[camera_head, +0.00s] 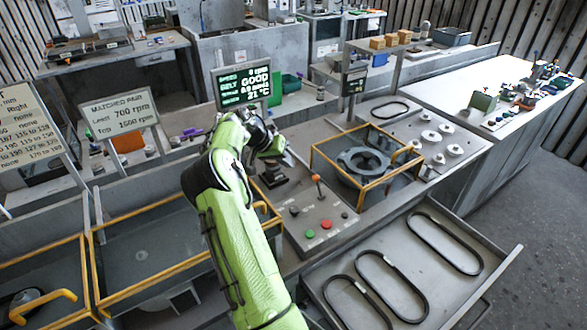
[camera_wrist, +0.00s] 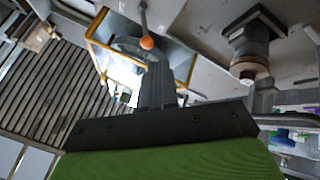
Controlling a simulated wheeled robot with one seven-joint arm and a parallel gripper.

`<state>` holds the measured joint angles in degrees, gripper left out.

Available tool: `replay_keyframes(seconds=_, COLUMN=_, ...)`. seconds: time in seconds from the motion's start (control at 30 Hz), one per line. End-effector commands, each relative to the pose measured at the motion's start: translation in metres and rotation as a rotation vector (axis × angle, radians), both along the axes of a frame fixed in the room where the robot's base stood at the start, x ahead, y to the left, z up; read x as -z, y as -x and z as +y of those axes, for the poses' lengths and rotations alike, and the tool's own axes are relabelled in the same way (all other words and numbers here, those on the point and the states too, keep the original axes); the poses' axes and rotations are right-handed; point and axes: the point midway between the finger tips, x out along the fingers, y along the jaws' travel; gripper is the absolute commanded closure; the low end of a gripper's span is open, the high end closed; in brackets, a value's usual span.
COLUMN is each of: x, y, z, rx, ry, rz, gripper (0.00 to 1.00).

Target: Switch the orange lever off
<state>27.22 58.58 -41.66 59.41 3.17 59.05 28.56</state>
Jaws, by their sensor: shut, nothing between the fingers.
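The orange lever (camera_head: 316,179) is a thin grey rod with an orange ball knob on the grey control panel, above the red and green buttons. It leans slightly up and left in the head view. In the wrist view the orange knob (camera_wrist: 147,43) shows just beyond my fingertips. My gripper (camera_wrist: 157,68) is shut and empty, its fingers held together. In the head view my gripper (camera_head: 274,150) is up and left of the lever, apart from it, and partly hidden by my arm. I cannot tell the lever's on or off side.
The panel has a green button (camera_head: 310,233) and a red button (camera_head: 326,224). A dark block-like fitting (camera_head: 272,177) stands left of the lever. A yellow-framed guard (camera_head: 331,163) stands to the right. An open drawer (camera_head: 465,296) holds several black belts.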

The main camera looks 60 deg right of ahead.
Motion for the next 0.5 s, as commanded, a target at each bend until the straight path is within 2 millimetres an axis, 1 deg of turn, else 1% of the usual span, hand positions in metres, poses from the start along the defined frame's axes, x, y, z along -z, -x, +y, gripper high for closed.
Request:
replay_keyframes(seconds=0.13, x=0.002, y=0.001, z=-0.001, rx=0.000, ry=-0.001, rz=0.001, gripper=1.00)
replay_keyframes(seconds=0.23, x=0.011, y=0.005, z=-0.006, rx=0.001, ry=-0.003, rz=0.002, gripper=1.00)
replay_keyframes(seconds=0.5, x=0.055, y=0.024, z=-0.034, rx=0.001, ry=-0.004, rz=0.003, gripper=1.00)
